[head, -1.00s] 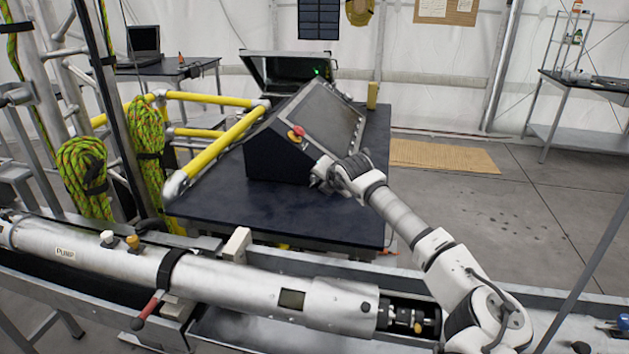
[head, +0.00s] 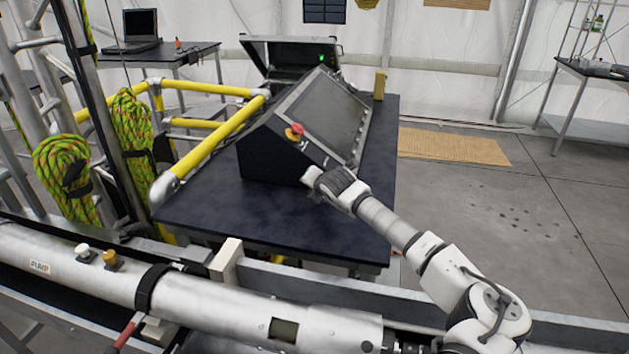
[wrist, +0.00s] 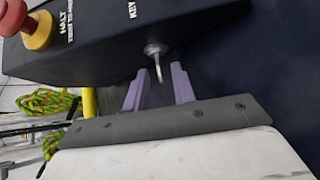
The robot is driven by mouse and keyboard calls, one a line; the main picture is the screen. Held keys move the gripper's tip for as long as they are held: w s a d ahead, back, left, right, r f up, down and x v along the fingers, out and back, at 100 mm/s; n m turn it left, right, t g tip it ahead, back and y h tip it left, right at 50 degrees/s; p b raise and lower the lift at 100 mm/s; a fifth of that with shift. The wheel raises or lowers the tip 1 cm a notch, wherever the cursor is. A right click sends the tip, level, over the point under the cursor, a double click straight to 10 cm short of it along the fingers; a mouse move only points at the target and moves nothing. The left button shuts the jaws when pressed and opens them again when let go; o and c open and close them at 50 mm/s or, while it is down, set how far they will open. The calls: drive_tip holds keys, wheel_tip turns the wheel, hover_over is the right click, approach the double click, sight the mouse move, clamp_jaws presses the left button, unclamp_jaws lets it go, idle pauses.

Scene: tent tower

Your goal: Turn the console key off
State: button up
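The console (head: 268,158) is a dark sloped box with a screen, standing on the dark table. In the wrist view its face (wrist: 100,45) carries the label KEY, and just below the label a small metal key (wrist: 156,57) sticks out. My gripper (wrist: 158,82) has its two purple fingers apart, one on each side of the key's line, with a gap around the key. In the head view my gripper (head: 312,178) is at the console's front lower corner, and the arm hides the key there. Whether the fingers touch the key cannot be told.
A red and yellow halt button (head: 294,132) sits on the console, left of the key in the wrist view (wrist: 38,30). Yellow railing (head: 215,145) runs left of the console. A silver pump tube (head: 200,300) crosses the front. The table (head: 230,215) is clear in front.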

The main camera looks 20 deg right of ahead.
drive_tip(key=shift+w+f, duration=0.2)
drive_tip(key=shift+w, duration=0.05)
drive_tip(key=shift+c, duration=0.5)
clamp_jaws()
drive_tip(key=shift+a+b, duration=0.1)
drive_tip(key=shift+b, duration=0.4)
drive_tip(key=shift+f+b, duration=0.1)
drive_tip(key=shift+b, duration=0.35)
drive_tip(key=g+h+b, duration=0.1)
drive_tip(key=b, duration=0.1)
drive_tip(key=n+h+b, duration=0.1)
drive_tip(key=b, duration=0.2)
drive_tip(key=shift+w+a+n+g, duration=0.2)
drive_tip(key=shift+a+n+g, duration=0.1)
drive_tip(key=shift+g, duration=0.1)
drive_tip(key=g+h+b, duration=0.1)
drive_tip(key=b, duration=0.2)
drive_tip(key=n+g+h+b, duration=0.1)
drive_tip(key=b, duration=0.2)
drive_tip(key=shift+w+a+r+n, duration=0.2)
drive_tip(key=shift+r+n, duration=0.1)
drive_tip(key=shift+r, duration=0.1)
drive_tip(key=shift+h, duration=0.3)
drive_tip(key=shift+r, duration=0.1)
